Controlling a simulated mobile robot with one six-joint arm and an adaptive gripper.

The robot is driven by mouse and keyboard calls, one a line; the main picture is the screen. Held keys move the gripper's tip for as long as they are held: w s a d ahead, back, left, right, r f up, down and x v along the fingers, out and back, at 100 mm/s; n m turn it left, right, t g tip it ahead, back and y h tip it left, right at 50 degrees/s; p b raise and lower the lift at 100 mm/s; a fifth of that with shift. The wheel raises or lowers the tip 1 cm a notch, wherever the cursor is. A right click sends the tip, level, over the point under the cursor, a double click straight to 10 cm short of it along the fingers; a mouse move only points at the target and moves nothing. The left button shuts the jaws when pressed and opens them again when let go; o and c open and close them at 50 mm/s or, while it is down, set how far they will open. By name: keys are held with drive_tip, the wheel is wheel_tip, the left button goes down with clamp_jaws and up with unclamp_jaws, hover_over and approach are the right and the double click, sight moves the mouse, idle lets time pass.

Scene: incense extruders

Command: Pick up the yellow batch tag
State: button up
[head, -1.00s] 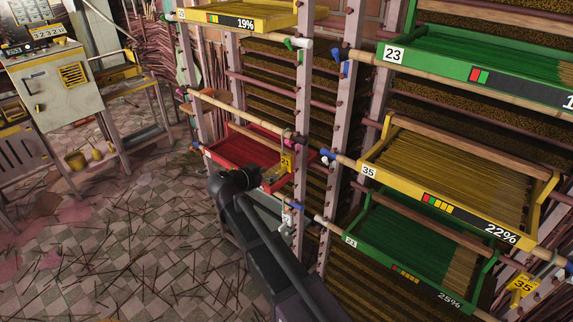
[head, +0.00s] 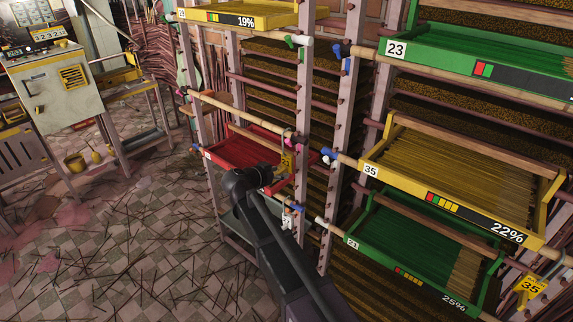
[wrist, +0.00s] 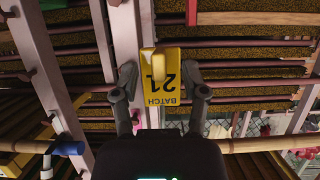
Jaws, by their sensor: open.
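A yellow batch tag (wrist: 164,88) reading "BATCH 21" appears upside down in the middle of the wrist view. My gripper (wrist: 160,74) is open, with one finger on each side of the tag in the picture. I see a gap to each finger, and I cannot tell how far the tag lies beyond them. In the head view the tag (head: 288,162) hangs at the rack post beside the red tray, just past the end of my arm. Another yellow tag (head: 530,286) reading "35" hangs at the lower right.
A red tray (head: 237,152) sits on the rack by my arm. A yellow tray (head: 400,190) and green trays (head: 380,247) fill the rack to the right. Posts and bamboo rails surround the tag. Sticks litter the tiled floor (head: 130,240) at left.

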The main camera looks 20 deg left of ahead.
drive_tip(key=shift+w+d+f, duration=0.25)
drive_tip(key=shift+w, duration=0.3)
clamp_jaws()
